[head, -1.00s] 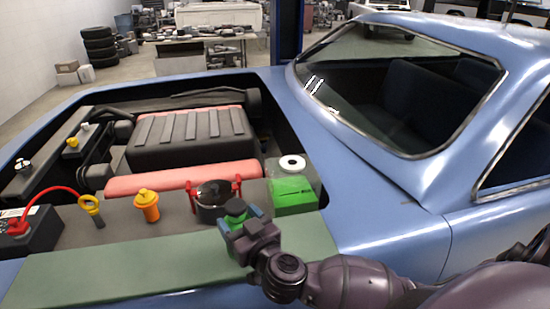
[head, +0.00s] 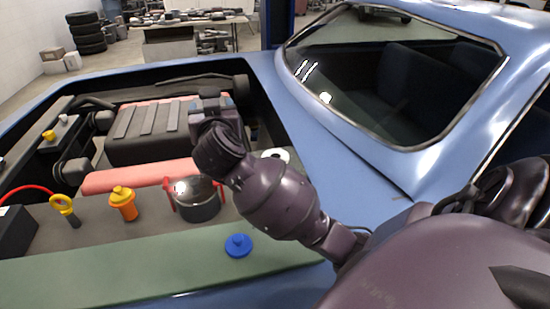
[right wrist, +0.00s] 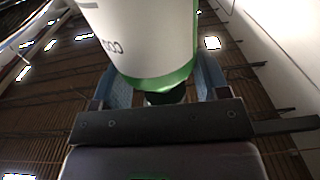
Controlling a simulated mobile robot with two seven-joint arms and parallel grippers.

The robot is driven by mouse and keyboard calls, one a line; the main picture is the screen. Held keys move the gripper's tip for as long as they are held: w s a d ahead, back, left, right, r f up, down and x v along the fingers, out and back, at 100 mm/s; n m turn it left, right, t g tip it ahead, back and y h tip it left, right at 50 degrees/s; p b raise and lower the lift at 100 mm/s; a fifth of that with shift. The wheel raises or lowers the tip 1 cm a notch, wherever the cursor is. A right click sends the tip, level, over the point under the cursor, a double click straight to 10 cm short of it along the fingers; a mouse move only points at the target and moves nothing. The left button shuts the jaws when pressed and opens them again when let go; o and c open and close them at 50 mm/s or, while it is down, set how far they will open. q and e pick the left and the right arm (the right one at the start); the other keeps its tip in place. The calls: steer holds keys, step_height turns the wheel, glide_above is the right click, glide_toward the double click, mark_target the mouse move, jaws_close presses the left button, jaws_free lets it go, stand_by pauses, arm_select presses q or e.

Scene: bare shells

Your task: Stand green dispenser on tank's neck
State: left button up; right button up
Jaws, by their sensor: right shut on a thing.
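My right gripper (head: 212,103) is raised over the engine bay, left of and above the tank's neck in the head view. In the right wrist view its blue fingers (right wrist: 165,82) are shut on the green dispenser, around a dark green part below its body. The dispenser's white body (right wrist: 150,38) with a green rim and dark lettering fills the upper middle there. In the head view my gripper and arm hide the dispenser. The tank's white ring-shaped neck (head: 277,154) peeks out beside my forearm; most of the tank is hidden. My left gripper is not in view.
A blue cap (head: 238,245) lies on the green strip (head: 120,268) at the front. A pot with red handles (head: 195,200), an orange container (head: 123,203) and a yellow-ringed dipstick (head: 64,206) stand on the grey ledge. The car's windshield (head: 390,90) rises at right.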

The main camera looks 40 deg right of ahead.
steer(key=d+r+m+g+h+b, duration=0.1)
steer(key=d+r+m+g+h, duration=0.35)
steer(key=d, duration=0.45)
steer(key=d+r+m+g+h+b, duration=0.1)
steer(key=d+r+m+g+h, duration=0.4)
steer(key=d, duration=0.3)
step_height(320, 180, down, 19)
steer(key=g+b, duration=0.1)
steer(key=b, duration=0.2)
steer(key=shift+s+d+b, duration=0.15)
steer(key=shift+s+b, duration=0.15)
steer(key=shift+s, duration=0.15)
steer(key=shift+y, duration=0.25)
steer(key=o, duration=1.6)
steer(key=shift+f, duration=0.2)
steer(key=shift+c, duration=0.2)
steer(key=shift+r, duration=0.1)
